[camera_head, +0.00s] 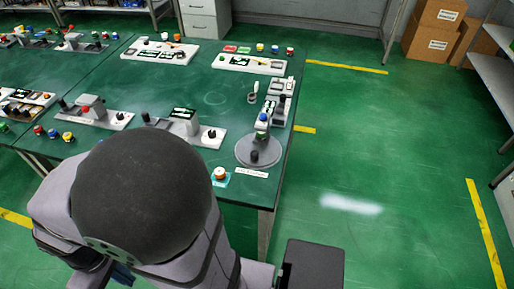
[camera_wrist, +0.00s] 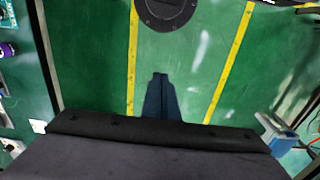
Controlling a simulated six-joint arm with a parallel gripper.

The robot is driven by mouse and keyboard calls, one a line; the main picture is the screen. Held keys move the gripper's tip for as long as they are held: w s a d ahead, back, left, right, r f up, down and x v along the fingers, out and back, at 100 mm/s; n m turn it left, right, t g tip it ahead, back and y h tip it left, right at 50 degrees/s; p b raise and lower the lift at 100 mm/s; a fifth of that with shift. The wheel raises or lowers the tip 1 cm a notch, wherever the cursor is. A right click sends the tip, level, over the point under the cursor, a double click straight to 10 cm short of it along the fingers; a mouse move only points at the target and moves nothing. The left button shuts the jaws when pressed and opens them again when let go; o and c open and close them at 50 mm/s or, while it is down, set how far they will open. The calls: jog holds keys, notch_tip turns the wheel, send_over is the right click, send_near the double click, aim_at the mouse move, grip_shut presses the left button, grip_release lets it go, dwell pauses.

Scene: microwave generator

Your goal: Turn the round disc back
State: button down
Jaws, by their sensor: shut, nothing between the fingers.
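The round disc (camera_head: 258,151) is a flat grey plate at the front right corner of the green workbench (camera_head: 215,100). A dark knob stands on its front part, and another dark upright piece shows at its back edge. My gripper (camera_wrist: 160,76) shows in the wrist view as dark narrow fingers, shut and empty, over the green floor. It is apart from the disc. In the head view I cannot make out the fingertips; my own arm fills the front.
A white-based button (camera_head: 219,175) and a white label (camera_head: 251,173) lie beside the disc. A grey device (camera_head: 184,124) stands to the disc's left, and a white module (camera_head: 277,98) behind it. Floor right of the bench is clear. Cardboard boxes (camera_head: 434,30) stand far right.

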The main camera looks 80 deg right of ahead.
jog(key=c, duration=2.4)
grip_release()
jog(key=shift+c, duration=0.2)
jog(key=o, duration=0.5)
jog(key=shift+d, duration=0.1)
jog(key=o, duration=0.5)
jog(key=shift+w+d, duration=0.2)
jog(key=shift+w, duration=0.1)
jog(key=shift+c, duration=0.2)
jog(key=w+d+m+b, duration=0.1)
jog(key=w+d+m, duration=0.2)
jog(key=d, duration=0.4)
jog(key=w+d+m, duration=0.3)
jog(key=w+d, duration=0.1)
jog(key=d, duration=0.3)
jog(key=s+d+m+b, duration=0.15)
jog(key=d+m, duration=0.25)
jog(key=d, duration=1.1)
jog(key=m+b, duration=0.1)
jog(key=m, duration=0.7)
send_over(254, 153)
notch_tip(254, 153, down, 5)
jog(key=shift+s+f, duration=0.1)
jog(key=shift+f, duration=0.05)
jog(key=shift+f+p, duration=0.95)
jog(key=shift+f, duration=2.7)
